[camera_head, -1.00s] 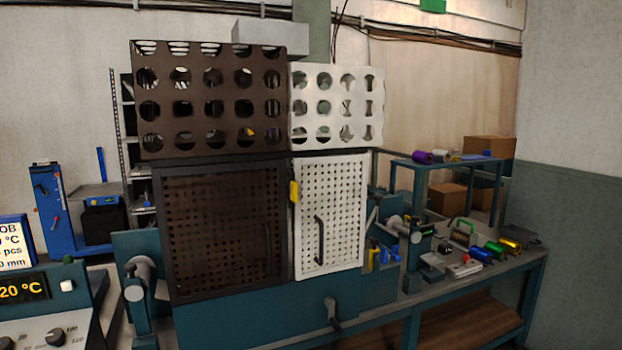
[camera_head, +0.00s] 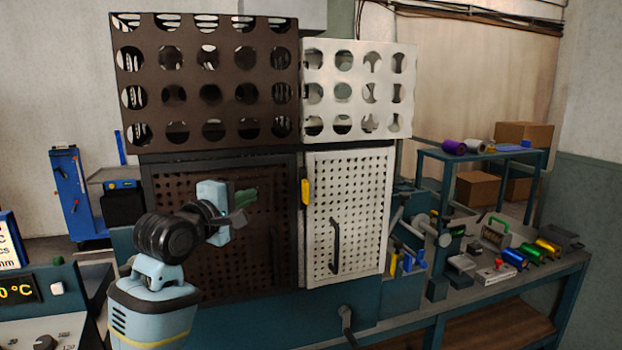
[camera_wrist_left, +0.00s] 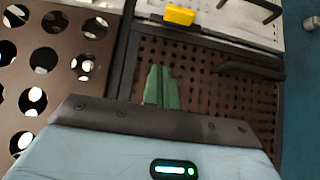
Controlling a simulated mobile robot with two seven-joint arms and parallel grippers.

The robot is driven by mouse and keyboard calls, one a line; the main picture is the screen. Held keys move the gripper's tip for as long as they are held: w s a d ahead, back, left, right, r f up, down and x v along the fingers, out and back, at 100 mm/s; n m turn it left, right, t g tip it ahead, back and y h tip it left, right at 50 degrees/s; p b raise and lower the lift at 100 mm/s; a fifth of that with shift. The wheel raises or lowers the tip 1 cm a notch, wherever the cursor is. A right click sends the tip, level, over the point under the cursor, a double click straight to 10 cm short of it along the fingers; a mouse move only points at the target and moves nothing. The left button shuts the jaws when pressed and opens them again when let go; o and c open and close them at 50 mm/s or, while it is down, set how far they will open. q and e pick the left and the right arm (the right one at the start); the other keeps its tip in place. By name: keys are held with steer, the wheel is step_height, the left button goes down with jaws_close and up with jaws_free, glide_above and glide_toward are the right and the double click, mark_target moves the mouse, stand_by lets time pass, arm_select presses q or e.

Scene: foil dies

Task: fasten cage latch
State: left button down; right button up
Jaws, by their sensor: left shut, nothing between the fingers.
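The cage has a dark brown perforated door (camera_head: 262,255) on the left and a white perforated door (camera_head: 372,215) on the right. Both look closed. The yellow latch (camera_head: 305,192) sits upright at the seam between them; it also shows at the top of the left wrist view (camera_wrist_left: 180,15). My left gripper (camera_head: 246,197) is in front of the dark door, left of the latch and apart from it. Its green fingers (camera_wrist_left: 162,88) are shut and empty. My right gripper is not in view.
Perforated brown (camera_head: 205,85) and white (camera_head: 358,90) guards stand above the doors. A black handle (camera_head: 335,246) sticks out from the white door. A bench (camera_head: 470,295) with colored foil rolls is at the right. A control panel (camera_head: 40,310) is at the lower left.

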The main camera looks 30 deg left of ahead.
arm_select(q)
steer(key=shift+r, duration=0.4)
steer(key=shift+s, duration=0.15)
glide_toward(291, 180)
steer(key=w, duration=0.1)
steer(key=w+a, duration=0.1)
steer(key=w+r, duration=0.1)
steer(key=shift+w+a, duration=0.25)
steer(key=shift+a, duration=0.05)
steer(key=w+d, duration=0.1)
steer(key=w, duration=0.1)
steer(key=shift+w+d+r, duration=0.15)
steer(key=shift+w+d, duration=0.65)
steer(key=shift+w, duration=0.2)
